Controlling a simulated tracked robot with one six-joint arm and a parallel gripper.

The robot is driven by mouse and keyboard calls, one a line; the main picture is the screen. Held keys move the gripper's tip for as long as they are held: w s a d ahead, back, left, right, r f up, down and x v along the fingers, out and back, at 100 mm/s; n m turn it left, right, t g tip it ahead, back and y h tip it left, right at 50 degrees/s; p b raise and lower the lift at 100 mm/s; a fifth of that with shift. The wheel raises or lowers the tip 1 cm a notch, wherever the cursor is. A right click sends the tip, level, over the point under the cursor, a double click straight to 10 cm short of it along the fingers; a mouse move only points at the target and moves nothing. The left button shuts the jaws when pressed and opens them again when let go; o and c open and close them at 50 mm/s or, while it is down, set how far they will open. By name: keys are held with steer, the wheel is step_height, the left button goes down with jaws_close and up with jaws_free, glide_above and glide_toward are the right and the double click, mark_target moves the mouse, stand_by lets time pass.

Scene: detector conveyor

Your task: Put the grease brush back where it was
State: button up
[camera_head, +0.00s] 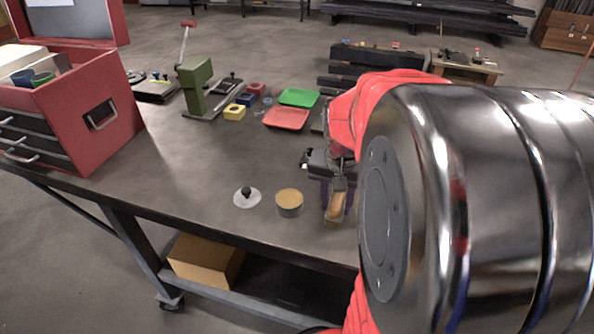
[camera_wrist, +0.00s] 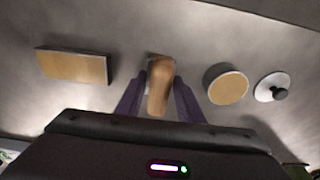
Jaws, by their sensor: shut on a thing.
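The grease brush, with its tan wooden handle (camera_head: 335,210), is between the purple fingers of my gripper (camera_head: 336,192) near the front edge of the workbench. In the wrist view the handle (camera_wrist: 158,90) sits upright in the picture between the fingertips (camera_wrist: 158,98), and my gripper is shut on it. The brush's far end is hard to make out, and I cannot tell whether it touches the bench. A round tin with a tan top (camera_head: 289,203) stands just left of the brush in the head view; it is right of it in the wrist view (camera_wrist: 228,86).
A pale round lid with a dark knob (camera_head: 247,197) lies beside the tin. A tan-topped block (camera_wrist: 75,67) shows only in the wrist view. A red toolbox (camera_head: 100,118), a green stand (camera_head: 195,88), and red (camera_head: 287,118) and green trays (camera_head: 299,97) stand farther back. The bench middle is clear.

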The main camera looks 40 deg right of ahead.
steer(key=o, duration=1)
steer(key=shift+f, duration=0.1)
steer(key=r, duration=0.8)
steer(key=s+a+r, duration=0.1)
steer(key=r, duration=0.3)
steer(key=shift+r, duration=0.1)
